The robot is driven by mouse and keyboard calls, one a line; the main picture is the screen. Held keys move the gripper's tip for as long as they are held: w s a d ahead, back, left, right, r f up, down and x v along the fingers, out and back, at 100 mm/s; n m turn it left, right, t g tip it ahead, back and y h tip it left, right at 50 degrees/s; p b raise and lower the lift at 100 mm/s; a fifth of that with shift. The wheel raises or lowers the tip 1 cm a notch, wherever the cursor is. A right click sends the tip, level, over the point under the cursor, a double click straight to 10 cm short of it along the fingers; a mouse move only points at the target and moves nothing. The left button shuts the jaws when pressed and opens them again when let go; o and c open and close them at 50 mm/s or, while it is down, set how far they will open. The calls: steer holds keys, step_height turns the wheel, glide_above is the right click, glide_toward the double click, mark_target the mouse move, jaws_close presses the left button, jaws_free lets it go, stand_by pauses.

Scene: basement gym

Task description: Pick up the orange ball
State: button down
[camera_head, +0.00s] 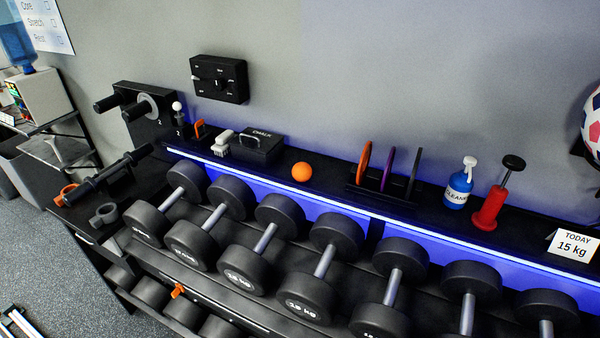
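The orange ball (301,172) rests on the black top shelf (330,182), close to its blue-lit front edge. It sits between the black chalk box on its left and a rack of upright discs on its right, apart from both. Nothing covers it. My gripper is not clearly visible in this view; a pale metallic piece at the bottom left corner is too cut off to identify.
The chalk box (258,146) has a raised handle. The disc rack (384,188), blue spray bottle (459,186), red pump (492,205) and "15 kg" card (572,246) stand farther right. Several dumbbells (280,215) fill the tier in front. The wall rises close behind.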

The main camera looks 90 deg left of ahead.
steer(key=shift+c, duration=0.9)
jaws_free()
